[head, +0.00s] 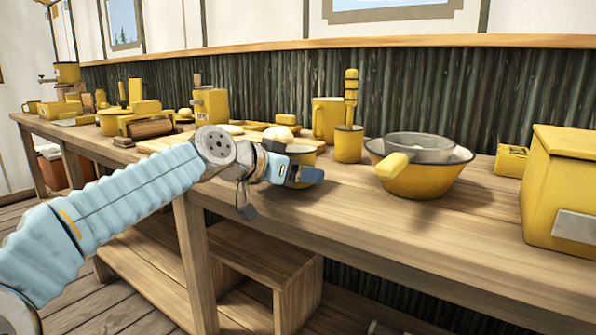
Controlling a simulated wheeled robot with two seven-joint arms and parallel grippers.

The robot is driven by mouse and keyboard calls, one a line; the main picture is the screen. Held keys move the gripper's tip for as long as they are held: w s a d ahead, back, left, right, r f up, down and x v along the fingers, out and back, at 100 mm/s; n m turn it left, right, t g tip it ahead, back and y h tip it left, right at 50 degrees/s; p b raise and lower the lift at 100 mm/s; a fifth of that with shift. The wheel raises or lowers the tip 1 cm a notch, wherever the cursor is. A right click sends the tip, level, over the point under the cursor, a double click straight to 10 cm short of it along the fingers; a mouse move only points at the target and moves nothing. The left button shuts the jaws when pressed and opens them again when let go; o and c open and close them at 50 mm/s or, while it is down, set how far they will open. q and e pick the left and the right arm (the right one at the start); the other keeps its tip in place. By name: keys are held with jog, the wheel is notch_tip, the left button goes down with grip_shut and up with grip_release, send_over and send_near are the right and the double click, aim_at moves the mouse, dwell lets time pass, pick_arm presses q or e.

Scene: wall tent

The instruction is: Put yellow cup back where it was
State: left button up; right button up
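The gripper hides the cup's lower part, so I cannot tell whether the cup is held or stands on the counter. A taller yellow mug (327,118) stands behind to the right. A yellow cup with a yellow-handled tool in it (349,145) stands beside that mug. My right gripper is not in view.
A yellow bowl (420,180) holding a grey pan with a yellow handle stands to the right. A large yellow box (555,185) is at the right edge. Boards and several yellow items crowd the counter's left. The front strip at centre right is clear.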

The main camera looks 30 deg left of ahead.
pick_arm(q)
jog(key=o, duration=1.2)
jog(key=shift+c, duration=0.2)
jog(key=shift+r+p, duration=0.15)
jog(key=shift+p, duration=0.15)
jog(key=v, duration=1.2)
